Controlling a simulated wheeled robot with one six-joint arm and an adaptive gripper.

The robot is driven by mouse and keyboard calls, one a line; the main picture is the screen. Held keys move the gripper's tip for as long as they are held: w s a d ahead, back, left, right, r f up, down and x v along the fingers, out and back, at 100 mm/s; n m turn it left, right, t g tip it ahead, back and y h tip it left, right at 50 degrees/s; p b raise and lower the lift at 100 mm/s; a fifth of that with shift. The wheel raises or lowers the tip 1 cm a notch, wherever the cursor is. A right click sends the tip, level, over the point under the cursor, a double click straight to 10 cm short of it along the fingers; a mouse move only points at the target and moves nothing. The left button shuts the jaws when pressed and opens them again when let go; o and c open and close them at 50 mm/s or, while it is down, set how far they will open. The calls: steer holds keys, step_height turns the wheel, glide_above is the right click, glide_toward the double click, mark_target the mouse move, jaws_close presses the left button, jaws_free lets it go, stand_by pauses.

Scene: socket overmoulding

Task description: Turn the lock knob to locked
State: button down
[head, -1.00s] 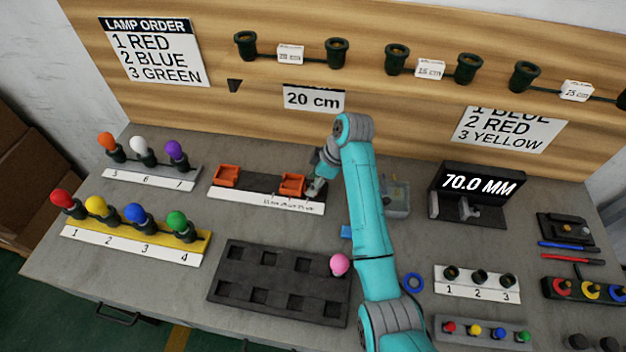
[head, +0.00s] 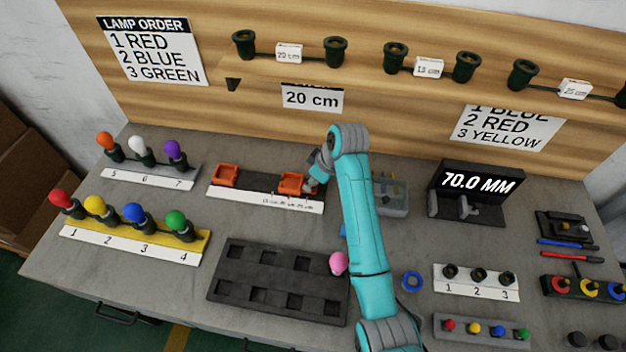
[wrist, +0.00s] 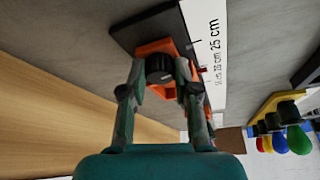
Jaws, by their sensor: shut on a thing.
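The measuring fixture (head: 258,199) lies at the back of the bench, with a dark rail and a white scale strip. A left orange block (head: 225,175) and a right orange block (head: 290,183) sit on it. My gripper (head: 309,186) is at the right orange block's right side. In the wrist view, my gripper (wrist: 164,72) has its two fingers on either side of a black round knob (wrist: 159,70) at the orange block (wrist: 152,47), shut on it. The fingers partly hide the knob, and its lock setting cannot be read.
A "20 cm" sign (head: 313,97) hangs behind the fixture. A dark tray (head: 225,284) with a pink bulb (head: 339,263) is in front. Coloured lamps (head: 134,213) stand left.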

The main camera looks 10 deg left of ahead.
steer(key=c, duration=0.8)
jaws_free()
steer(key=shift+c, duration=0.2)
